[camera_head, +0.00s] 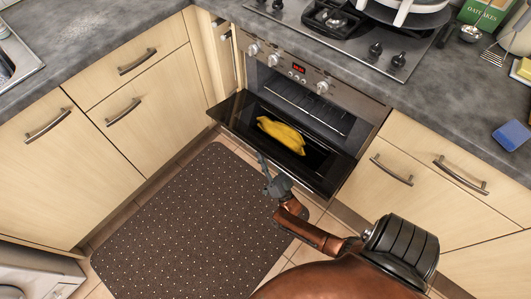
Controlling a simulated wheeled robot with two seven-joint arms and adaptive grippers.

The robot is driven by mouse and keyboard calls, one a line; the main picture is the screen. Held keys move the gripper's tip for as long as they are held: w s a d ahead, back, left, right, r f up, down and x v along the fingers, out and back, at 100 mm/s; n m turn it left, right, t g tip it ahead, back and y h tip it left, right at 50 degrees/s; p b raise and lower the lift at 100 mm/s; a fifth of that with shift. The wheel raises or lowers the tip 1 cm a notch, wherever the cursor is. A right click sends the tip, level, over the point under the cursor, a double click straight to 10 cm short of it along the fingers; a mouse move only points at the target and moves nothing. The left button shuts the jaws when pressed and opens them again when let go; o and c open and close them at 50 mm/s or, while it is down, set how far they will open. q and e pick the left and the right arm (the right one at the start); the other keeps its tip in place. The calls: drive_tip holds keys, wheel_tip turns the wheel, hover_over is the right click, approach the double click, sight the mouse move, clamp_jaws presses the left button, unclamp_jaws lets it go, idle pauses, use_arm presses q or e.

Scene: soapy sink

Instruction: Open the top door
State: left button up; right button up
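The oven (310,82) is built into the counter front, below a knob panel with a red display. Its black door (235,115) is folded down and the cavity with a rack shows behind it. My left gripper is not in view.
Wooden cabinets with metal handles flank the oven. A dark dotted mat (185,225) lies on the tiled floor in front. A hob (340,35) with a pan sits above. A blue sponge (511,135) and a green box (486,14) are on the right counter.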

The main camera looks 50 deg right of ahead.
drive_tip(key=v, duration=1.1)
drive_tip(key=shift+f, duration=0.25)
drive_tip(key=shift+s+a, duration=0.15)
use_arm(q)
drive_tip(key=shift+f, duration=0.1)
use_arm(e)
drive_tip(key=shift+s+f, duration=0.1)
drive_tip(key=shift+f, duration=0.05)
use_arm(q)
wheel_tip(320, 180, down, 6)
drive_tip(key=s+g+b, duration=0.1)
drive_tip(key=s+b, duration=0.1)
drive_tip(key=b, duration=0.3)
use_arm(e)
drive_tip(key=d+v, duration=0.2)
drive_tip(key=v, duration=0.6)
drive_tip(key=shift+s+a+f, duration=0.15)
drive_tip(key=shift+s+f, duration=0.1)
drive_tip(key=shift+f, duration=0.1)
drive_tip(key=shift+w, duration=0.1)
